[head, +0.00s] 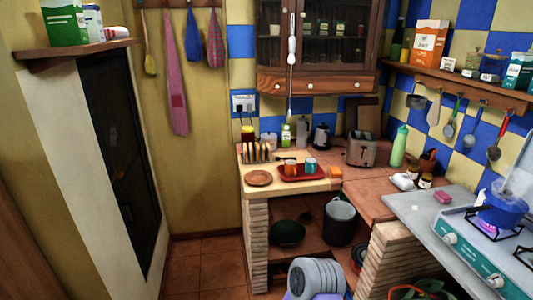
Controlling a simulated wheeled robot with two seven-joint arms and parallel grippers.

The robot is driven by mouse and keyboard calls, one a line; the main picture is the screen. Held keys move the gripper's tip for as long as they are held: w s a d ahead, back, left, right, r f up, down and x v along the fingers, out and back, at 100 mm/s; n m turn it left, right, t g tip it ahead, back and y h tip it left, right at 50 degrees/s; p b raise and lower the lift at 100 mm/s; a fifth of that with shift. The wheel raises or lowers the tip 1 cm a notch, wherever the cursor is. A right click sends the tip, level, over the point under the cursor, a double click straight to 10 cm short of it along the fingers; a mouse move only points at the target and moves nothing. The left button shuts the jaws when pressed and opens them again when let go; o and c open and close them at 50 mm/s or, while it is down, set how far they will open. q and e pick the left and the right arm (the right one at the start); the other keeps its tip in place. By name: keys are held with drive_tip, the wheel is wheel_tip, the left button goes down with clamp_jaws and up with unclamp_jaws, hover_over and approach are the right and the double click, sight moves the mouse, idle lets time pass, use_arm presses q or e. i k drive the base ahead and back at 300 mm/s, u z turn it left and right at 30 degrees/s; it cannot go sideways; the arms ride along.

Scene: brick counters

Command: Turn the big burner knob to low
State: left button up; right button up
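A teal and white gas stove (470,256) stands on the grey counter at the right edge. Two pale knobs sit on its front: one farther back (449,238) and one nearer (495,280). Their exact settings are too small to read. A blue pot (503,207) with a utensil in it stands on the rear burner, and a bluish-purple flame (486,225) shows under it. A second burner grate (526,256) is cut off by the right edge, and I cannot tell which burner is bigger. Neither of my grippers is in view.
A pink sponge (443,197) lies on the grey counter (415,205) left of the stove. Small jars (425,181) and a green bottle (399,147) stand farther back. A toaster (365,149) and red tray (300,174) are on the back counter. Tiled floor (198,265) is clear at left.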

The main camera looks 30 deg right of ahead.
sight(452, 238)
drive_tip(key=z, duration=0.55)
drive_tip(key=i, duration=1.55)
drive_tip(key=z, duration=1.15)
